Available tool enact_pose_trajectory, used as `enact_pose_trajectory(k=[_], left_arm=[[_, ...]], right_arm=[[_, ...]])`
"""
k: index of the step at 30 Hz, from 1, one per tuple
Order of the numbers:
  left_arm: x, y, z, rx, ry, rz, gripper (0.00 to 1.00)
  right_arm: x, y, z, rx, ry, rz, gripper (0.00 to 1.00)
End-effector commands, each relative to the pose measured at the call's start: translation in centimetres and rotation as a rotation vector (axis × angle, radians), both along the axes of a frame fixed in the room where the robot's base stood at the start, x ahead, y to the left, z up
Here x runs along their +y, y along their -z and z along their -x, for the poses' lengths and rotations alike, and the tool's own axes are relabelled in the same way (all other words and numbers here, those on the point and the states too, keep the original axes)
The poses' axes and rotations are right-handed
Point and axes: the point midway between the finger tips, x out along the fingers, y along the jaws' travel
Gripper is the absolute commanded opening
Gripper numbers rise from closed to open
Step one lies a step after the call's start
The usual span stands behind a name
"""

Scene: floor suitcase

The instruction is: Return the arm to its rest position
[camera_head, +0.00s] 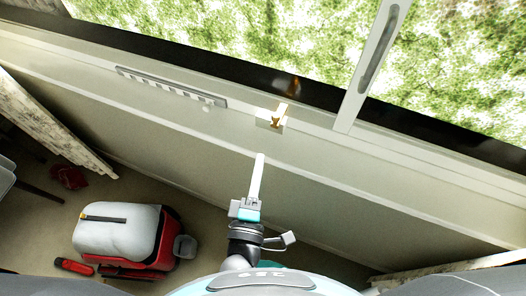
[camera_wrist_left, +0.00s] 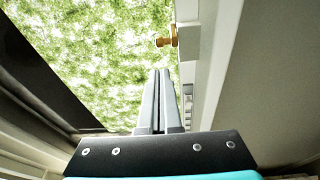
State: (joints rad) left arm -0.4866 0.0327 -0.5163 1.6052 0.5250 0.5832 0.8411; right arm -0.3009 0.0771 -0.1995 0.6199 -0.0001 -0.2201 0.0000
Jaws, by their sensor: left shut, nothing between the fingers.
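My left gripper (camera_head: 260,158) is raised in the middle of the head view, its fingers pointing up the picture toward the window wall. In the left wrist view its two fingers (camera_wrist_left: 159,75) lie side by side, shut, with nothing held. A small brass-coloured latch (camera_head: 275,119) on the window frame is beyond the fingertips; it also shows in the left wrist view (camera_wrist_left: 166,42). From these views I cannot tell how far the fingertips are from the wall. My right gripper is not in view.
A window (camera_head: 250,40) with greenery fills the top. A slotted grey strip (camera_head: 170,87) runs along its frame. A red suitcase (camera_head: 166,240) with a pale grey top stands on the floor at lower left. Curtains (camera_head: 50,125) hang at left.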

Motion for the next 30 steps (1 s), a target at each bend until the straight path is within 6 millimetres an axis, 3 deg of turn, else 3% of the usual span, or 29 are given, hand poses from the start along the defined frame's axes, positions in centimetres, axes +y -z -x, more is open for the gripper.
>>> enact_pose_trajectory(k=[20,23,25,30], left_arm=[[0.1,0.3,0.2,0.002,0.001,-0.01,0.0],[0.1,2.4,0.3,0.034,0.023,-0.079,0.0],[0.1,5.2,0.7,0.078,0.055,-0.174,0.0],[1.3,15.1,2.8,0.236,0.182,-0.502,0.0]], right_arm=[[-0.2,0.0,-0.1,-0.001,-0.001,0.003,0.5],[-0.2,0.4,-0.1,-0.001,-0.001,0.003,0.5],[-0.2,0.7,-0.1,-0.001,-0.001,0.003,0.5],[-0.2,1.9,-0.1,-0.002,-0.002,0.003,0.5]])
